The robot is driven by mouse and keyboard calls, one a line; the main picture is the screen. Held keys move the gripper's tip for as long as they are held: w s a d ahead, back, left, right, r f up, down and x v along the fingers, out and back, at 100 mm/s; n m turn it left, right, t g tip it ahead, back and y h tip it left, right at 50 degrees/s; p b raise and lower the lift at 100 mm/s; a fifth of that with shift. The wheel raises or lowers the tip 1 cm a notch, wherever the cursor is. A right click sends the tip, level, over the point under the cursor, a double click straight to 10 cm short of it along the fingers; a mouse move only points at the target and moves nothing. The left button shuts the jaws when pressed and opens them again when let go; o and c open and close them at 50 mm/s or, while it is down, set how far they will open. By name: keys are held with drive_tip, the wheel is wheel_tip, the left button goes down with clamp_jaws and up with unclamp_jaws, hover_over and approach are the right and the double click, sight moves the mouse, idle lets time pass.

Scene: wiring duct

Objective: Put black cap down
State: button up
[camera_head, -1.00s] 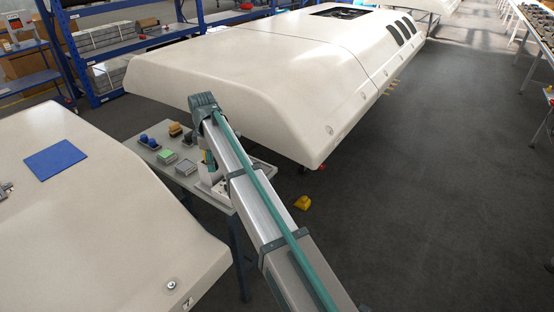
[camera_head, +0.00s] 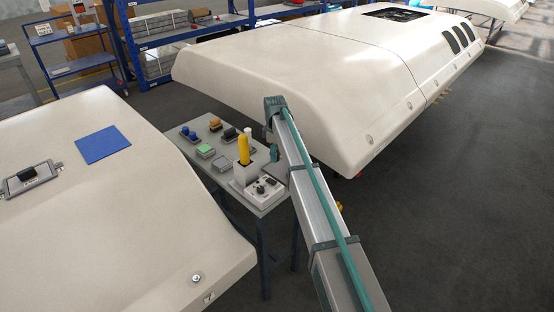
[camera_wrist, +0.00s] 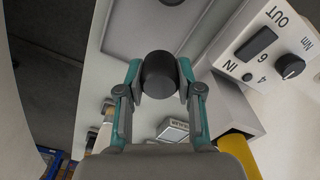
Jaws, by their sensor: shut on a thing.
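The black cap (camera_wrist: 160,72) is a short dark cylinder, seen in the wrist view between the two fingertips. My gripper (camera_wrist: 161,79) is shut on it, one teal-and-grey finger on each side. The cap is over a light grey surface with a shallow, rimmed grey recess (camera_wrist: 150,22); I cannot tell whether it touches that surface. In the head view, the gripper and cap are hidden behind my arm near the right side of the grey table (camera_head: 262,208).
A white unit (camera_wrist: 265,50) marked IN, OUT and Nm, with a dark knob, is close right of the gripper. A yellow cylinder (camera_head: 243,149) stands in a white holder. Several small blocks, including a green one (camera_head: 205,151), share the table. Large white shells flank it.

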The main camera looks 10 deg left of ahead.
sight(277, 167)
drive_tip(key=shift+w+d+f+p, duration=0.2)
drive_tip(key=shift+w+f+p, duration=0.2)
drive_tip(key=shift+w+f, duration=1)
drive_tip(key=shift+s+f+p, duration=0.1)
drive_tip(key=shift+f+p, duration=0.65)
drive_tip(key=shift+f, duration=0.95)
drive_tip(key=o, duration=0.8)
drive_tip(key=shift+f, duration=0.1)
drive_tip(key=shift+c, duration=0.2)
wheel_tip(277, 167, up, 12)
drive_tip(key=b, duration=0.3)
drive_tip(key=shift+b, duration=0.35)
drive_tip(key=shift+d+r, duration=0.1)
drive_tip(key=shift+r, duration=0.1)
